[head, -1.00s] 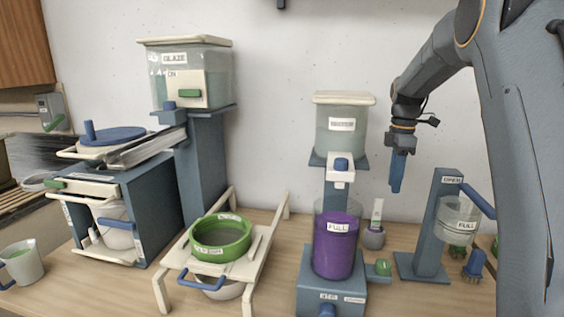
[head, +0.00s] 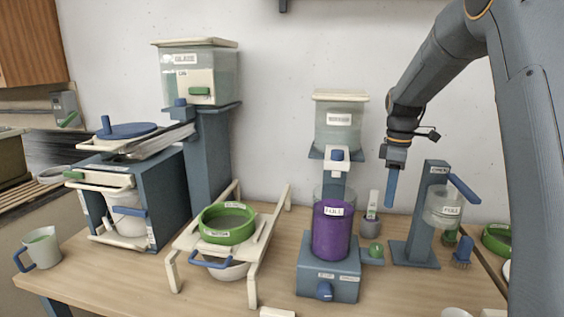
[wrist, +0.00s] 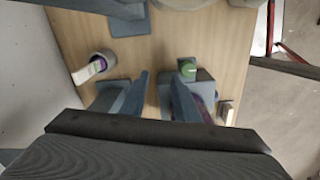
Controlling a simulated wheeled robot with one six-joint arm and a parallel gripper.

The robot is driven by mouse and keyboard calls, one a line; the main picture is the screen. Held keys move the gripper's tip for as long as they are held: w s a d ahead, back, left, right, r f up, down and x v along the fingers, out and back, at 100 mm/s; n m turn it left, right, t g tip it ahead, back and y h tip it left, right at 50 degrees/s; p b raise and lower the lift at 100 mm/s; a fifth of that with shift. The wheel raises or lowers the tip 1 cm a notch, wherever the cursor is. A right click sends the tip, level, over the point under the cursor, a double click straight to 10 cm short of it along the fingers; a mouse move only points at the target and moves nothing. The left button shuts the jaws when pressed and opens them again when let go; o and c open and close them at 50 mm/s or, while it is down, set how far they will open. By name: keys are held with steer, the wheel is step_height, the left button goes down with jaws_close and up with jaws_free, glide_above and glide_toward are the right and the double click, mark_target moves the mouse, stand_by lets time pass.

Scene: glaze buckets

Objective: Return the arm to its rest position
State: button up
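My gripper (head: 391,190) hangs pointing down from my arm on the right side of the head view. It is above the table, between the purple container (head: 332,238) and the blue stand with the small clear bucket (head: 443,205). In the wrist view my gripper (wrist: 158,78) shows two blue fingers apart, with bare table seen between them and nothing held. The purple container bears a "FULL" label and stands on a blue base (head: 328,280), under a clear dispenser (head: 340,125).
A glaze tank (head: 200,75) on a blue column stands back left, beside a blue cabinet (head: 160,195). A green sieve (head: 227,232) sits on a cream rack. A grey pot (head: 370,228), a brush (head: 463,252) and a pitcher (head: 40,250) are also on the table (head: 110,283).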

steer(key=s+a+f+m, duration=0.3)
steer(key=s+m, duration=0.1)
steer(key=s, duration=0.5)
steer(key=s+a+f+m, duration=0.4)
steer(key=s, duration=0.6)
steer(key=s+a+f+m, duration=0.3)
steer(key=s+f+m, duration=0.1)
steer(key=s, duration=0.5)
steer(key=shift+s+a+m+t, duration=0.25)
steer(key=shift+a+m+t, duration=0.05)
steer(key=shift+a+m, duration=0.1)
